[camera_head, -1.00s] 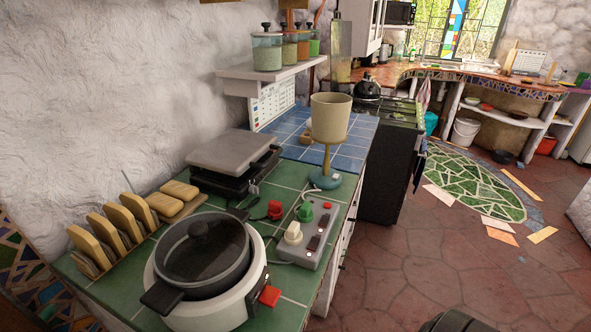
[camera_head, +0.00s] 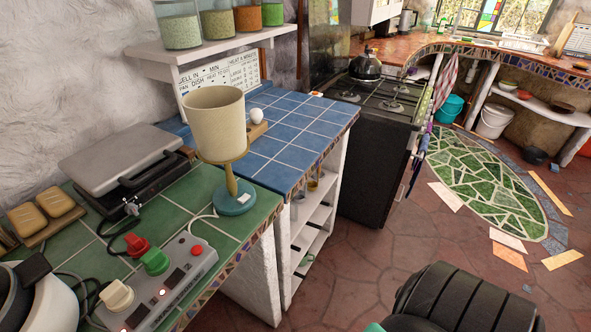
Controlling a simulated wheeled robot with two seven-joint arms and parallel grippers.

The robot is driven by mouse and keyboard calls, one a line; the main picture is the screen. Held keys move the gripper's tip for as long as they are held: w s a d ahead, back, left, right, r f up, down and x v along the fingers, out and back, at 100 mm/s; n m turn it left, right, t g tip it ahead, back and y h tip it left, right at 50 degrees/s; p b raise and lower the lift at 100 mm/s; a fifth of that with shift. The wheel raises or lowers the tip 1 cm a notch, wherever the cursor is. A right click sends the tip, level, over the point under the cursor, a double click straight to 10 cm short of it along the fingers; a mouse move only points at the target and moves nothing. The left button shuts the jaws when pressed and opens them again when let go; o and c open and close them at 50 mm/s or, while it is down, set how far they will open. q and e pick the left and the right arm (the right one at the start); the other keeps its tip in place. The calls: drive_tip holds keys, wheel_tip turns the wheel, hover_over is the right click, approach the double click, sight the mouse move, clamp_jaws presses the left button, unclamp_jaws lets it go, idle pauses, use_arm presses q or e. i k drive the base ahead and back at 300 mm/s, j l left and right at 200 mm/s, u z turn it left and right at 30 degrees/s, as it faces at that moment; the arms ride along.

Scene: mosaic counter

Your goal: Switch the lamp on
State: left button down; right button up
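The lamp stands upright on the counter's green-tiled part near its right edge. It has a beige shade (camera_head: 216,120), a yellowish stem (camera_head: 231,180) and a round teal base (camera_head: 235,198) with a small pale patch on top. I see no clear glow from the shade. A pale cord runs from near the base toward a grey power strip (camera_head: 170,285). The strip bears a green plug (camera_head: 154,262), a white plug (camera_head: 117,295), a red button (camera_head: 197,251) and small red lights. A red plug (camera_head: 136,245) is beside the strip. Neither gripper is in view.
A closed grey press grill (camera_head: 122,160) is left of the lamp. Bread slices (camera_head: 55,203) and a white cooker (camera_head: 55,305) are farther left. A shelf (camera_head: 215,45) with jars hangs above. Blue tiles (camera_head: 300,135) lie behind the lamp. A dark ribbed shape (camera_head: 465,300) fills the lower right.

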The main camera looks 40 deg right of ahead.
sight(245, 197)
drive_tip(key=l, duration=0.85)
drive_tip(key=k+l, duration=0.15)
drive_tip(key=l, duration=1.5)
drive_tip(key=k+l, duration=0.15)
drive_tip(key=l, duration=0.65)
